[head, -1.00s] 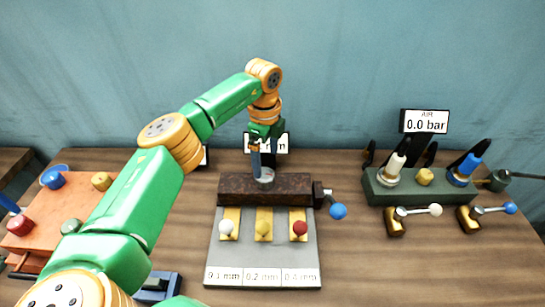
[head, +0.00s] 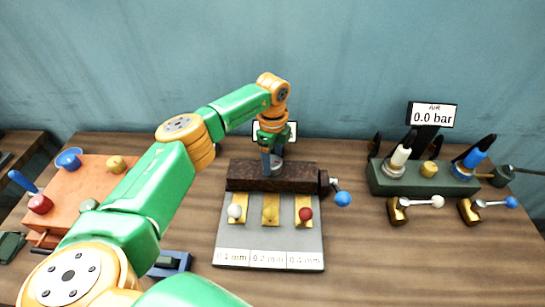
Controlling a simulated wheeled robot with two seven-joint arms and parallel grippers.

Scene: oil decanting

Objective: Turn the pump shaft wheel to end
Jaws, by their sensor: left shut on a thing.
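A dark brown block (head: 240,178) stands in the middle of the table, at the back of a grey plate. A small grey round piece (head: 277,160) shows on top of the block, partly hidden by my gripper. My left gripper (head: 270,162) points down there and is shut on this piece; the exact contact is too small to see. A crank with a blue knob (head: 343,199) sticks out of the block's right end. I cannot tell which part is the pump shaft wheel. My right gripper is not in view.
A green valve block (head: 385,185) stands right, below a sign reading 0.0 bar (head: 434,117). An orange board (head: 88,172) lies left, partly behind my arm. Bare table lies right of the plate.

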